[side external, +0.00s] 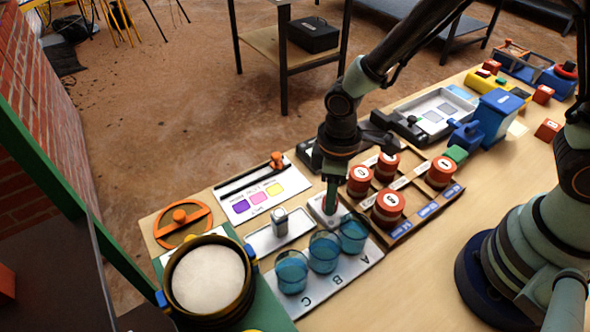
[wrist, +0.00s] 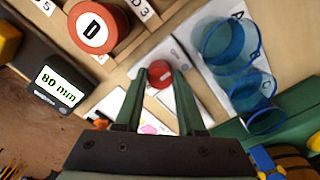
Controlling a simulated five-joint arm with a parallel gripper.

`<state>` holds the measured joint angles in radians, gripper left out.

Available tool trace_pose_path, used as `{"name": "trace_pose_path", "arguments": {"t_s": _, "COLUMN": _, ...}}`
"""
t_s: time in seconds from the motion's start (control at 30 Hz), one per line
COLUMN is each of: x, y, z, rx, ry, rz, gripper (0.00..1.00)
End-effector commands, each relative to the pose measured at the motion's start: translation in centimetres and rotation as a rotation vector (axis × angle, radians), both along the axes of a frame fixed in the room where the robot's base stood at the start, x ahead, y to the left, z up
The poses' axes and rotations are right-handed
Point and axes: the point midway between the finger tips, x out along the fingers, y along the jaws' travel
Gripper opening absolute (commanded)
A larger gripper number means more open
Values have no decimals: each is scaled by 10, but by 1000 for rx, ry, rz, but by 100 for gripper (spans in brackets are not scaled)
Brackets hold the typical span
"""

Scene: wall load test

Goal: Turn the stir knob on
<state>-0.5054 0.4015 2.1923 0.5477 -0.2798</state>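A small red round knob (wrist: 160,75) sits on a white plate in the wrist view. It may be the stir knob, but I can read no label on it. My gripper (wrist: 159,72) is open, with one green finger on each side of the knob. I cannot tell whether either finger touches it. In the side view my gripper (side external: 331,206) points down over a small white unit (side external: 318,211) behind the blue cups, and its fingers hide most of the knob.
Blue cups (side external: 324,252) stand close by on a white lettered plate. Red lettered weights (side external: 388,205) sit in a wooden rack to the right. A round pot (side external: 207,277) and an orange-handled ring (side external: 182,216) are at the left. A small display (wrist: 58,88) stands near the rack.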

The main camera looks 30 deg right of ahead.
Motion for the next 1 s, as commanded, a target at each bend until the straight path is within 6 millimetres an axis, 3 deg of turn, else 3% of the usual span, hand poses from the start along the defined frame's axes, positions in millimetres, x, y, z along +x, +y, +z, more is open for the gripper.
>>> {"name": "trace_pose_path", "arguments": {"t_s": 0.47, "x": 0, "y": 0, "z": 0, "rx": 0, "ry": 0, "rz": -93, "gripper": 0}}
{"name": "trace_pose_path", "arguments": {"t_s": 1.0, "x": 0, "y": 0, "z": 0, "rx": 0, "ry": 0, "rz": -564, "gripper": 0}}
